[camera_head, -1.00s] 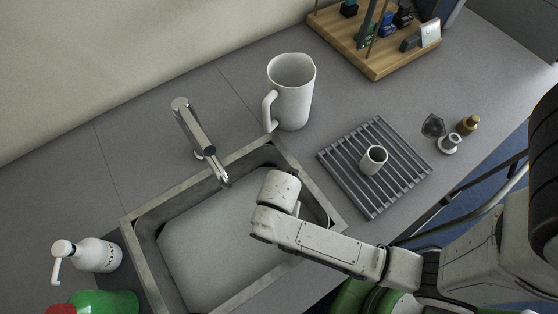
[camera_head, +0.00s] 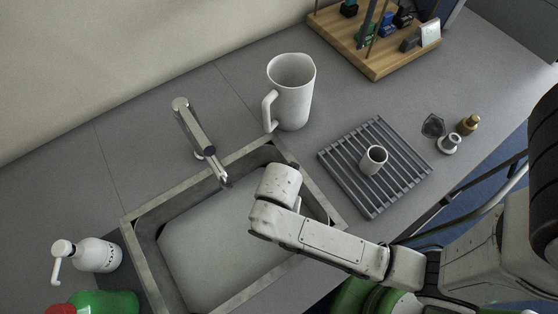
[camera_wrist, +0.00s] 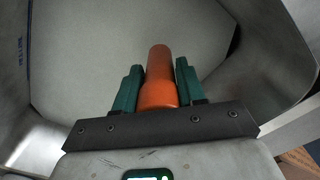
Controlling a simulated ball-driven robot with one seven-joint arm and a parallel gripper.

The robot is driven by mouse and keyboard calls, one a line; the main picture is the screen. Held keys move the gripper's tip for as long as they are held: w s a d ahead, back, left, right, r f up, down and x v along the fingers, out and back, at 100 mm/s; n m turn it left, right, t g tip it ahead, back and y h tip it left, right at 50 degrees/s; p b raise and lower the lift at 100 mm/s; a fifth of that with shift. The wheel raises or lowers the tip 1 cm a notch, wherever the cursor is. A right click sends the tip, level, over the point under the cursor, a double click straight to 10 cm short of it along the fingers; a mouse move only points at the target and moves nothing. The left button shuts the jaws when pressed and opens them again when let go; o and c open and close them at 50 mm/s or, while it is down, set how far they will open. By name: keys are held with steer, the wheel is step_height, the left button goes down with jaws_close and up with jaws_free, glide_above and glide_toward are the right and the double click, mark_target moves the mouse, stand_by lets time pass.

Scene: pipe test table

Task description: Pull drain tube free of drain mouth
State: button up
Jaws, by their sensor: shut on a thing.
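An orange drain tube (camera_wrist: 159,78) stands between the two green fingers of my gripper (camera_wrist: 159,68) in the wrist view. My gripper is shut on it. The tube's free end points away from the gripper, over the pale basin of the sink (camera_head: 215,245). In the head view my wrist is above the right part of the sink and hides the fingers and the tube. The drain mouth cannot be made out in either view, so I cannot tell whether the tube touches it.
The faucet (camera_head: 200,140) reaches over the sink's back edge, left of my wrist. A white pitcher (camera_head: 291,92) stands behind. A drying rack (camera_head: 340,160) with a small cup (camera_head: 373,160) is on the right. A soap bottle (camera_head: 95,255) stands at the left.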

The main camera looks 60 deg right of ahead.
steer(key=shift+r, duration=2.45)
